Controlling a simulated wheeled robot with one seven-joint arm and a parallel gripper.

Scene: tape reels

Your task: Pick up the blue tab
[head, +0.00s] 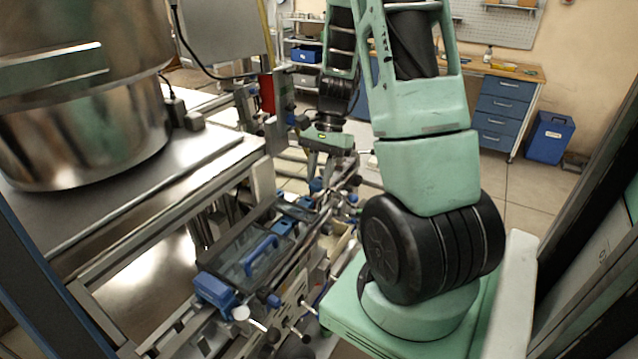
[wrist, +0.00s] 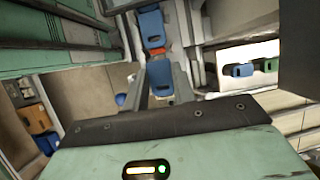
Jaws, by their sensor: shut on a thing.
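In the wrist view, the blue tab (wrist: 160,77) sits between the two grey fingers of my gripper (wrist: 161,91), which is shut on it. A hole shows near the tab's lower end. In the head view, my gripper (head: 318,170) points down beside the machine's rail, right of the steel bench. The held tab cannot be made out clearly there. A second blue piece (wrist: 152,27) lies just beyond the tab in the wrist view, with a small orange-red part (wrist: 157,53) between them. I cannot tell whether the tab is still attached.
A clear-lidded box with a blue handle (head: 262,255) stands on the rail, near my gripper. A large steel drum (head: 85,130) stands on the bench at left. A blue piece (wrist: 241,70) and a green piece (wrist: 270,65) sit in a white holder at right.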

